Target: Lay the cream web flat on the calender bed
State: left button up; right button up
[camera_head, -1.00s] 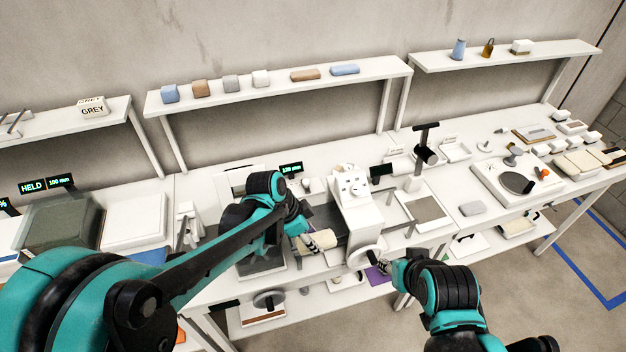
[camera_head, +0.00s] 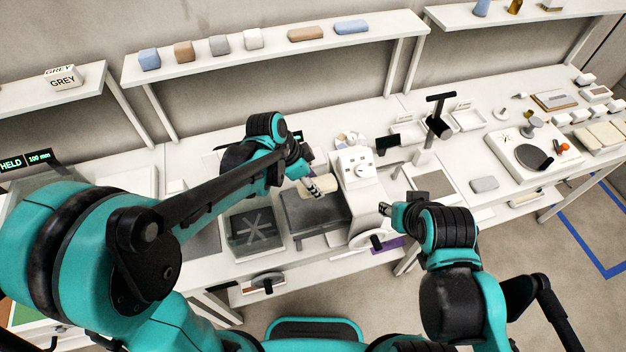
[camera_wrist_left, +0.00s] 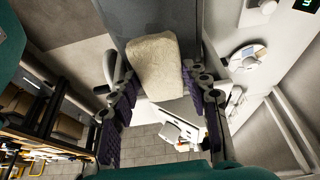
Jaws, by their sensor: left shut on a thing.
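The cream web (camera_head: 319,187) is a small, pale, soft-looking piece at my left gripper (camera_head: 309,187). In the left wrist view the cream web (camera_wrist_left: 155,66) sits between the purple-padded fingers of the left gripper (camera_wrist_left: 160,95), which is shut on it. The dark grey calender bed (camera_head: 312,216) lies just below and in front of the web, beside the white calender housing (camera_head: 357,170). Whether the web touches the bed is unclear. My right gripper (camera_head: 388,208) is near the calender's handwheel (camera_head: 366,239); its fingers are too small to read.
A dark plate with a star-like mark (camera_head: 254,231) lies left of the bed. A black-topped stand (camera_head: 437,120) rises to the right of the calender. The shelf (camera_head: 285,48) behind holds several coloured blocks. A grey slab (camera_head: 484,184) lies on the bench at right.

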aim_at(318, 204)
pick_arm(q)
jog(key=shift+f+b, duration=3.5)
jog(key=shift+f, duration=0.65)
jog(key=shift+f+b, duration=0.35)
jog(key=shift+b, duration=0.05)
jog(key=o, duration=1.2)
jog(key=shift+c, duration=0.2)
jog(key=shift+r, duration=0.1)
jog(key=v, duration=1.2)
